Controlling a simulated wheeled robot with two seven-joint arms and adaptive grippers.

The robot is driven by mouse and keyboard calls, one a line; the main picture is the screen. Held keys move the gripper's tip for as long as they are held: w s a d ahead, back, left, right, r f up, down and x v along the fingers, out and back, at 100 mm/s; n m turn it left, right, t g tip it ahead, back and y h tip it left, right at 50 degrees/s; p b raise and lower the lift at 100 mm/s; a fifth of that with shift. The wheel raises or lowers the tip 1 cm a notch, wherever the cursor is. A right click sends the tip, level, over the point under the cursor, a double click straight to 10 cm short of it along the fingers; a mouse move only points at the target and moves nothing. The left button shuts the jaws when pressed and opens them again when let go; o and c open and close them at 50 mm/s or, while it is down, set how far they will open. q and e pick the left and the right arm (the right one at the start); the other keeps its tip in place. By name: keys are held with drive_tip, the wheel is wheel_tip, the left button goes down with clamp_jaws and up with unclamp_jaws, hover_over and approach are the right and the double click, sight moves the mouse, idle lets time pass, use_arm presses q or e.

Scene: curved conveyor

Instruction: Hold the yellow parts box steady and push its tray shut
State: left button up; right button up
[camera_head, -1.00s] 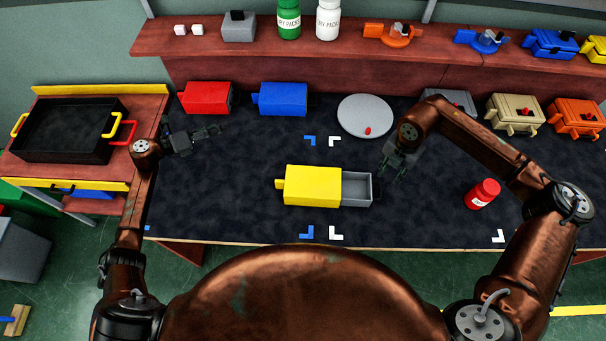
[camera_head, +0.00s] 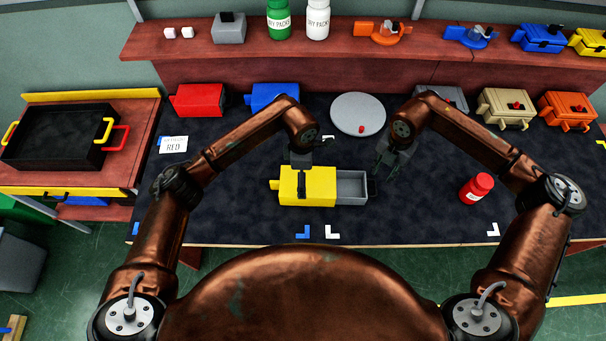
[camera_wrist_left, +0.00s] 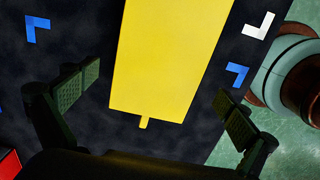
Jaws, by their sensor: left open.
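The yellow parts box (camera_head: 308,190) lies on the dark mat, its grey tray (camera_head: 351,186) pulled out to the right. My left gripper (camera_head: 301,178) is over the box, pointing down. In the left wrist view the left gripper (camera_wrist_left: 155,105) has its two pads wide apart, one on each side of the yellow box (camera_wrist_left: 165,60), with visible gaps and a small yellow tab at the box's end. My right gripper (camera_head: 384,172) hangs beside the tray's right end. Its fingers are dark and small, so their opening and any contact with the tray are unclear.
A grey round plate (camera_head: 358,114) with a small red piece lies behind the tray. Red (camera_head: 199,100) and blue (camera_head: 273,96) boxes stand at the back left. A white card reading RED (camera_head: 173,144) lies on the left.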

use_arm(q)
drive_tip(key=shift+f, duration=3.9)
drive_tip(key=c, duration=1.4)
drive_tip(key=shift+c, duration=0.2)
